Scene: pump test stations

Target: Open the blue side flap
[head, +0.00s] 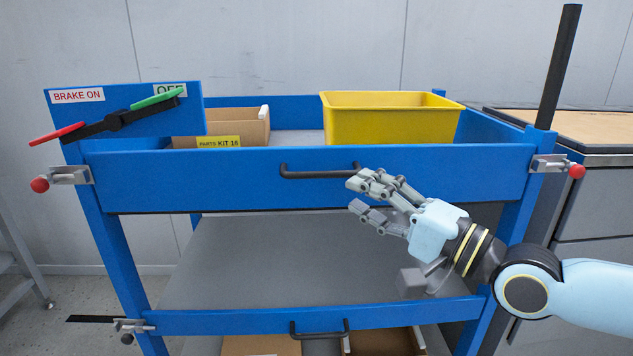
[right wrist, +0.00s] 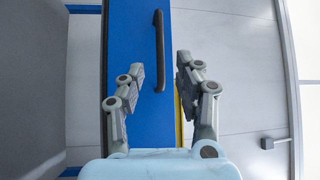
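The blue side flap (head: 230,178) is the wide upper panel on the near side of the blue cart. It stands upright, with a black bar handle (head: 318,173) on its middle. The handle also shows in the right wrist view (right wrist: 159,50). A latch with a red knob sits at each end, the left latch (head: 70,176) and the right latch (head: 550,164). My right gripper (head: 356,194) is open and empty near the handle's right end. In the right wrist view, the handle lies between its spread fingers; contact cannot be told. My left gripper is out of view.
A yellow bin (head: 390,122) and a cardboard parts box (head: 225,130) stand behind the flap. A brake lever (head: 115,120) is at the left. A lower blue panel (head: 240,320) has its own handle. A grey cabinet (head: 592,190) stands close at the right.

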